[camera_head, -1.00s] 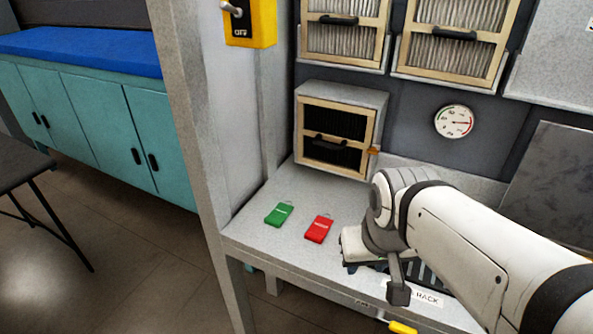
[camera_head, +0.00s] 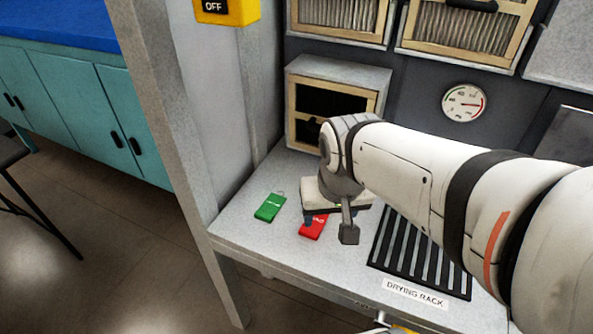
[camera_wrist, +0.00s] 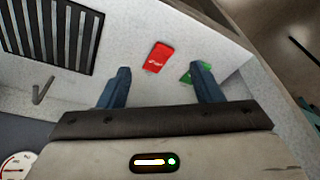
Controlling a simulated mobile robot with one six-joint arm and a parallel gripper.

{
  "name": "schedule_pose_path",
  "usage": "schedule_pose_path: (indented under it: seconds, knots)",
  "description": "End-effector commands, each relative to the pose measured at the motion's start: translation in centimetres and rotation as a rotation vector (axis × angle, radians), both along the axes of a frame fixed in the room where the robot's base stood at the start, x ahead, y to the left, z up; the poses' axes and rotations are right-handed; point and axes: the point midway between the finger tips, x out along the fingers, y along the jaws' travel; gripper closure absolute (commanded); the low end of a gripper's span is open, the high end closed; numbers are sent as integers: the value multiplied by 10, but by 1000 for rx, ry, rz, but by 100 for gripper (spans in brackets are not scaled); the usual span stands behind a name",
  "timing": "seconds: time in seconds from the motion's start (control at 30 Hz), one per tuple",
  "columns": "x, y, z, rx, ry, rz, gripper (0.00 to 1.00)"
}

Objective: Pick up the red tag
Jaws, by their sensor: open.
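The red tag (camera_head: 313,228) lies flat on the grey bench top, partly hidden by my gripper in the head view. In the wrist view the red tag (camera_wrist: 158,57) lies beyond the fingertips, between their lines. My gripper (camera_wrist: 160,80) is open and empty, its two blue fingers apart. In the head view my gripper (camera_head: 322,218) hangs over the bench at the red tag. I cannot tell its exact height. The green tag (camera_head: 269,207) lies left of the red tag; in the wrist view the green tag (camera_wrist: 196,73) is partly behind the right finger.
The drying rack (camera_head: 421,255), a black slatted mat, lies right of the tags. A filter box (camera_head: 300,68) stands behind. A grey post (camera_head: 165,120) rises at the bench's left edge. A gauge (camera_head: 463,103) is on the back wall. Bare bench surrounds the tags.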

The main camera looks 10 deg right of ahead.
Motion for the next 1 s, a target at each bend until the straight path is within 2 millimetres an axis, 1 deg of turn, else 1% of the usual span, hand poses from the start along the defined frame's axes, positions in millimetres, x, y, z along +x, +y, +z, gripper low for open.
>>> schedule_pose_path:
  seconds: [0.03, 0.2, 0.37, 0.5, 0.6, 0.73, 1.0]
  knots:
    - [9, 5, -5, 5, 22, -14, 37]
    - [45, 5, -27, 32, 77, -137, 24]
    - [77, 5, -57, 52, 131, -262, 24]
    - [102, 5, -88, 63, 175, -372, 24]
    - [115, 5, -110, 68, 202, -440, 24]
    - [126, 5, -133, 72, 226, -506, 24]
    - [132, 5, -159, 73, 242, -550, 24]
